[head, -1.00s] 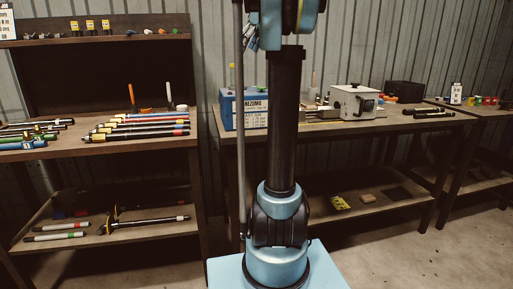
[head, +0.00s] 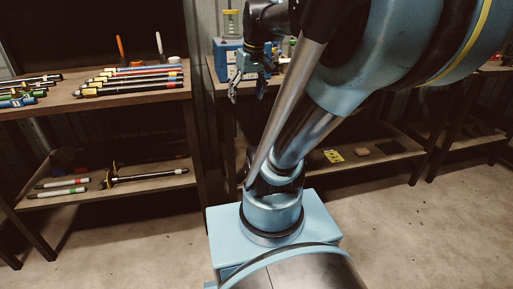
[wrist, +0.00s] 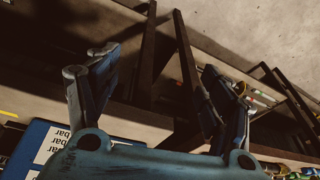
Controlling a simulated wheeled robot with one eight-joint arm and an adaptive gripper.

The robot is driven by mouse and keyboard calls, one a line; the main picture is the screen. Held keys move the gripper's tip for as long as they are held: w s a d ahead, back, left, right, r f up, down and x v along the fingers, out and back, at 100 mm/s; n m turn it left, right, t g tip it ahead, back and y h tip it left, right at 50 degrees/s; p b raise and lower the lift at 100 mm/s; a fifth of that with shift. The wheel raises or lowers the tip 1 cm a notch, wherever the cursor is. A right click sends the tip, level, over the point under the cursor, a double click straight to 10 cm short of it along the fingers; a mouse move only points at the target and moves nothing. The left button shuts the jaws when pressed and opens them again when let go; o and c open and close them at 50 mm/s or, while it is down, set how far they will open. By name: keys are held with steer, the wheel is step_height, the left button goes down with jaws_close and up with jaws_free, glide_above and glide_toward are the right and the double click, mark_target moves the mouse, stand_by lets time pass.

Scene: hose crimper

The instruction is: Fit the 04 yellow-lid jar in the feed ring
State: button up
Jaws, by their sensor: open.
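A small clear container with yellow-green at its top and base (head: 231,22) stands upright above the blue machine (head: 222,62). I cannot read a number on it, nor tell whether a ring holds it. No feed ring can be made out. My gripper (head: 247,92) hangs fingers down in front of the blue machine, below the container. In the wrist view, the fingers (wrist: 150,92) are spread wide with nothing between them. The blue machine's white label (wrist: 52,145) shows at lower left there.
The left bench (head: 150,95) carries several coloured rods, with an orange-tipped tool (head: 120,47) upright at the back. Its lower shelf (head: 75,200) holds more rods. A yellow card (head: 333,156) lies on the right bench's lower shelf. The floor at right (head: 440,240) is clear.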

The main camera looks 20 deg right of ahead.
steer(key=s+f+m, duration=0.1)
steer(key=s+f, duration=0.4)
steer(key=f, duration=0.3)
steer(key=s+d+f+m+h, duration=0.1)
steer(key=s+f, duration=0.5)
steer(key=f, duration=0.2)
steer(key=shift+m, duration=0.3)
steer(key=shift+f, duration=0.1)
